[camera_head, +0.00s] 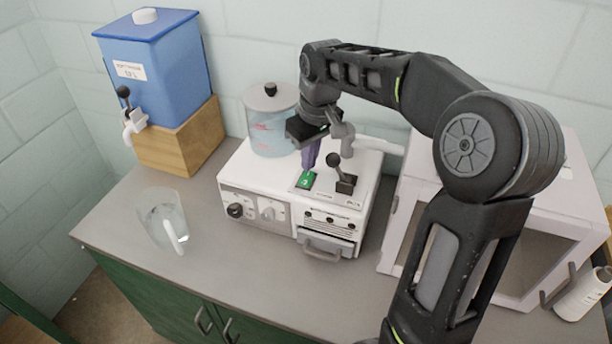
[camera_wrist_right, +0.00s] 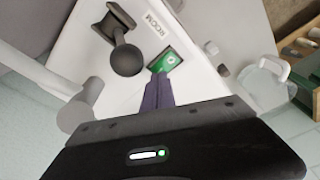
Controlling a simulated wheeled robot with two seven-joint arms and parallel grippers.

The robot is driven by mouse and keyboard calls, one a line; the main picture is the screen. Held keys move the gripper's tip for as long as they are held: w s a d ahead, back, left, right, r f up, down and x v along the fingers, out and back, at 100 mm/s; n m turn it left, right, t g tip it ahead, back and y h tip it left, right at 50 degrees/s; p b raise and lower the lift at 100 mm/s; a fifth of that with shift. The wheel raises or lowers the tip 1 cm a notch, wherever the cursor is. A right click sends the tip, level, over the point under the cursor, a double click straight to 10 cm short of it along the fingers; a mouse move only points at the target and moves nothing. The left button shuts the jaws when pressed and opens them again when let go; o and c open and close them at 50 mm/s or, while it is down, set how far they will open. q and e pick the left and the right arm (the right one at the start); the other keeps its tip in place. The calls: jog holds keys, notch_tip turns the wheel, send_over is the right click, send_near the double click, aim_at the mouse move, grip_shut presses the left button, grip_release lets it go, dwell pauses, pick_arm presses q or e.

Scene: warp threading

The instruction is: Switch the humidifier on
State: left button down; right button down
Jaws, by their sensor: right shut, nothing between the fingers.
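The humidifier (camera_head: 262,183) is a white box on the grey counter, with a clear water tank (camera_head: 270,128) at its back left. A green switch (camera_head: 305,180) sits on its top; it also shows in the right wrist view (camera_wrist_right: 166,60). Beside the switch stands a black lever (camera_head: 345,180) with a round knob, next to a ROOM label. My right gripper (camera_head: 308,166) is shut and empty, its purple fingertips pointing down at the near edge of the green switch. They look to be at or just above it; I cannot tell whether they touch. My left gripper is out of view.
A blue water container (camera_head: 155,65) with a tap stands on a wooden block (camera_head: 180,140) at the back left. A clear pitcher (camera_head: 163,220) stands at the front left. A white cabinet (camera_head: 545,215) and a white bottle (camera_head: 583,294) are at the right. Counter is clear in front of the humidifier.

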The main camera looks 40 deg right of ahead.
aim_at(309, 174)
jog(key=shift+f+b, duration=0.7)
jog(key=shift+f, duration=0.3)
dwell(0.8)
jog(key=shift+r, duration=0.1)
jog(key=shift+r+p, duration=2.8)
jog(key=shift+r, duration=0.65)
